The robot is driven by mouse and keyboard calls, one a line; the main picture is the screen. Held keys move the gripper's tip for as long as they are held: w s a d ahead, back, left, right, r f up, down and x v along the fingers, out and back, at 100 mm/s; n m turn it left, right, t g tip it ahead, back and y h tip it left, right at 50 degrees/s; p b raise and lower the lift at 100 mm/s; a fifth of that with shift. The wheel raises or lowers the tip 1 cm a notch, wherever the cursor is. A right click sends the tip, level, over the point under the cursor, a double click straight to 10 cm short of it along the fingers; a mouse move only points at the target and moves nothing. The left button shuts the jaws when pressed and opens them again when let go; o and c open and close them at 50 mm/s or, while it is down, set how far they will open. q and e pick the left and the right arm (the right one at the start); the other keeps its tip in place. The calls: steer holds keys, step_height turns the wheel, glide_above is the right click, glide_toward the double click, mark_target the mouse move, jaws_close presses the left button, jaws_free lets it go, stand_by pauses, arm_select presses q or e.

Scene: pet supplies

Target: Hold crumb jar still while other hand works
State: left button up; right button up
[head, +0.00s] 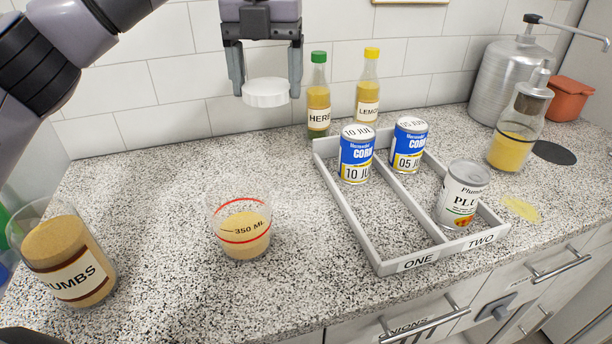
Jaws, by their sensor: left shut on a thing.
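The crumb jar (66,258) is a clear, wide jar of brown crumbs at the left of the counter, its label partly cut off to read "UMBS". It stands upright and its top looks open. My left gripper (266,86) is at the top centre, above the counter and well to the right of the jar. It is shut on a white round lid (266,99), held level in the air between its fingers. No gripper touches the crumb jar. My right gripper does not show.
A measuring cup (241,236) marked 350 ML holds crumbs at the centre. A grey two-lane tray (404,264) holds cans to the right. Bottles stand behind it. A glass dispenser (513,128) stands at right beside a yellowish spill (521,209). The counter between jar and cup is clear.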

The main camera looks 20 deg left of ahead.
mark_target(275, 198)
arm_select(q)
step_height(275, 198, down, 19)
steer(key=shift+f, duration=0.1)
stand_by(0.3)
steer(key=shift+b, duration=0.3)
steer(key=shift+f, duration=0.15)
steer(key=o, duration=1.2)
steer(key=shift+c, duration=0.2)
step_height(275, 198, up, 12)
steer(key=shift+r, duration=0.2)
